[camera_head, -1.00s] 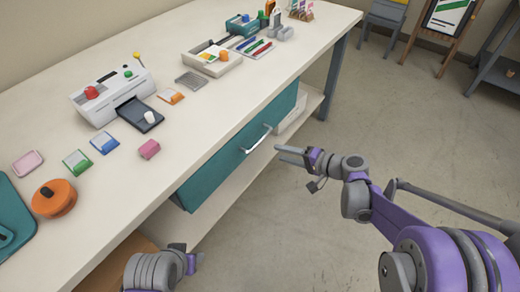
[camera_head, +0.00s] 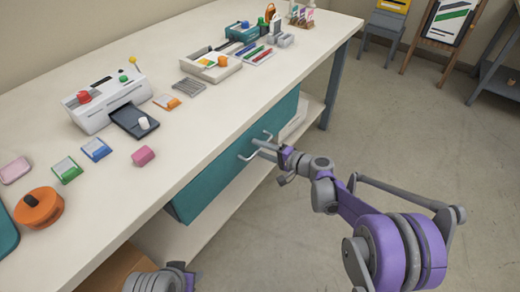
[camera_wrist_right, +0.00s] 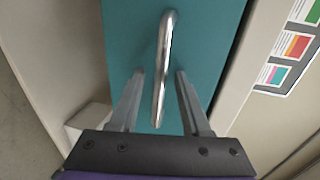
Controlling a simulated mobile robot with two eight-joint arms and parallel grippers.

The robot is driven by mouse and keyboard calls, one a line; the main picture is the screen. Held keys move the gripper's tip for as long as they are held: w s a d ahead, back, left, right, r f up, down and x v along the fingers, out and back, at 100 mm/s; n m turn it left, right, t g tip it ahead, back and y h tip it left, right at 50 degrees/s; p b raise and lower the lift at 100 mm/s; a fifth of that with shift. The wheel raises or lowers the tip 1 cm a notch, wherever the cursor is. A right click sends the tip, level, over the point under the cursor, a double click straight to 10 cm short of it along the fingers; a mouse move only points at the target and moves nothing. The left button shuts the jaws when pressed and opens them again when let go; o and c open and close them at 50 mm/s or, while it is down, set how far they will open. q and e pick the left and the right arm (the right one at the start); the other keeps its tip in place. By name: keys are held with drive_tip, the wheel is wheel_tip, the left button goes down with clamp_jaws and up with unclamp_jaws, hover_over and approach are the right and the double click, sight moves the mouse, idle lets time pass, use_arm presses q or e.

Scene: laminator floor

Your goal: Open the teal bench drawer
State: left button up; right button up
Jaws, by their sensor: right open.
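The teal bench drawer (camera_head: 212,186) sits under the white bench top, its front flush along the bench as far as I can see. Its metal bar handle (camera_head: 258,147) is on the front face. In the right wrist view the handle (camera_wrist_right: 164,68) runs lengthwise between the two open fingers of my right gripper (camera_wrist_right: 160,100), with a gap on each side. In the head view my right gripper (camera_head: 262,148) is at the handle and partly covers it. My left arm shows only at the bottom edge; its fingers are out of frame.
The bench top (camera_head: 215,118) carries a white laminator (camera_head: 105,100), a tray (camera_head: 210,68), an orange round item (camera_head: 38,208) and several small cards. A lower shelf (camera_head: 205,222) runs beneath the drawer.

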drive_tip(key=shift+w+a, duration=0.1)
drive_tip(key=shift+a, duration=0.05)
drive_tip(key=shift+c, duration=0.3)
clamp_jaws()
idle(1.1)
